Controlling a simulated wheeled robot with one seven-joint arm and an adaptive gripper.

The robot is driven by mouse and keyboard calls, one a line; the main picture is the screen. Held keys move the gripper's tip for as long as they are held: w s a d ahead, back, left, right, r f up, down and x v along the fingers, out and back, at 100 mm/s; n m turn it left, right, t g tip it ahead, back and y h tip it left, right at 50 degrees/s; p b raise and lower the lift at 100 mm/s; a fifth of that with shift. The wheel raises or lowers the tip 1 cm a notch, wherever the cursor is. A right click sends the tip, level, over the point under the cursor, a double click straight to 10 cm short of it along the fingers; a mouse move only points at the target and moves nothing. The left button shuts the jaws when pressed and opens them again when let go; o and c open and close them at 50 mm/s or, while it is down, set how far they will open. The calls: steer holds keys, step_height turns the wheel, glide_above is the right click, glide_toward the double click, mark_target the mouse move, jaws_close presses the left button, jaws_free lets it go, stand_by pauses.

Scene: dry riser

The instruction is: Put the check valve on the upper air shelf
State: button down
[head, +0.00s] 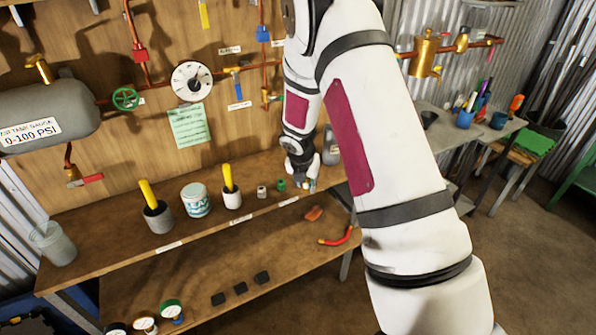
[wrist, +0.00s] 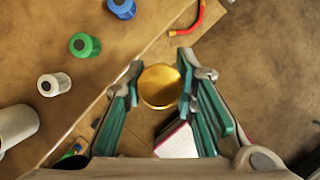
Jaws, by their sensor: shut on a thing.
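In the wrist view my gripper (wrist: 160,72) is shut on a round brass piece (wrist: 160,87), which I take to be the check valve. Its round end faces the camera. In the head view my gripper (head: 303,178) is at the right part of the upper wooden shelf (head: 110,235), and the brass piece cannot be made out there. In the wrist view the held piece appears just outside the front edge of the upper shelf (wrist: 30,75); its height above the shelf is unclear. The labels on the shelf edge are too small to read.
A green fitting (wrist: 85,45), a white fitting (wrist: 54,85) and a blue fitting (wrist: 122,8) stand near the shelf edge. White cup (head: 231,198), tin (head: 195,201) and dark cup (head: 158,217) stand farther left. A red curved handle (head: 337,238) lies below, right of several black blocks (head: 240,287).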

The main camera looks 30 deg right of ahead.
steer(key=w+d, duration=0.3)
steer(key=w+d+f, duration=0.1)
steer(key=w+d, duration=0.2)
steer(key=w, duration=0.1)
steer(key=w+d, duration=0.3)
steer(key=d, duration=0.1)
steer(key=shift+w+f, duration=0.15)
steer(key=shift+f, duration=0.05)
step_height(320, 180, down, 2)
steer(key=shift+f+p, duration=0.25)
steer(key=shift+p, duration=0.1)
steer(key=shift+f, duration=0.45)
steer(key=shift+f, duration=0.1)
steer(key=c, duration=1.3)
jaws_free()
steer(key=shift+f, duration=0.1)
